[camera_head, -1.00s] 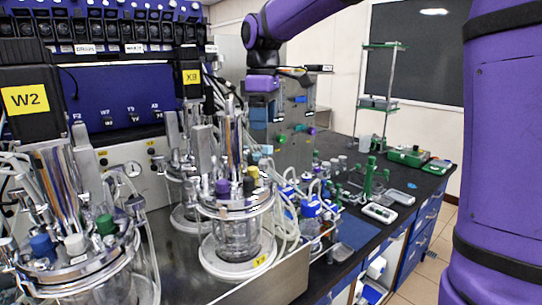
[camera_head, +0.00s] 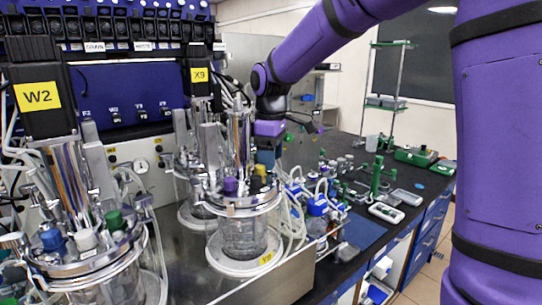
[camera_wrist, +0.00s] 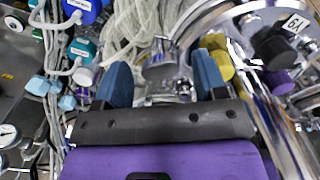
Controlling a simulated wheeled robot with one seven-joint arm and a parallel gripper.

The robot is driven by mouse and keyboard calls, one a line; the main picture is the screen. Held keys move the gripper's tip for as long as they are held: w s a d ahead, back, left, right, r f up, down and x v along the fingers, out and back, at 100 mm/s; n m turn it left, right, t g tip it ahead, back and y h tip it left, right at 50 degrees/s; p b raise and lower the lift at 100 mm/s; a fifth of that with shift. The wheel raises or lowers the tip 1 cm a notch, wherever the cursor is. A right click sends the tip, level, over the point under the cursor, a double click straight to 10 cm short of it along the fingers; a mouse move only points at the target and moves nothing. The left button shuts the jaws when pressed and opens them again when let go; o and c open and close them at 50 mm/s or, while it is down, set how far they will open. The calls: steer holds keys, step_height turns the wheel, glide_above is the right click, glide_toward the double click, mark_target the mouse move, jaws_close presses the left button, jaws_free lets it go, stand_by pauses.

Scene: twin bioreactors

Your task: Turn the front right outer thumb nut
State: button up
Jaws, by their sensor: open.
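A glass vessel (camera_head: 243,238) with a steel lid ring (camera_head: 240,207) stands at the middle of the bench in the head view, with purple and yellow caps on it. In the wrist view, the curved steel rim (camera_wrist: 190,25) of a vessel lid crosses the upper right. A small metal knob that looks like a thumb nut (camera_wrist: 160,68) shows between my fingertips at the rim; I cannot tell whether they touch it. My gripper (camera_wrist: 161,82) is open, one blue finger on each side.
Clear hoses (camera_wrist: 130,30) crowd beside the knob in the wrist view. A yellow cap (camera_wrist: 217,60) and black caps (camera_wrist: 272,45) sit near the right finger. Another vessel (camera_head: 95,265) stands at the front left, and blue-capped bottles (camera_head: 318,205) stand right of the middle vessel.

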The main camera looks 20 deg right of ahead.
steer(key=c, duration=0.9)
steer(key=shift+m, duration=0.3)
steer(key=m, duration=0.3)
steer(key=shift+m, duration=1.9)
steer(key=o, duration=0.9)
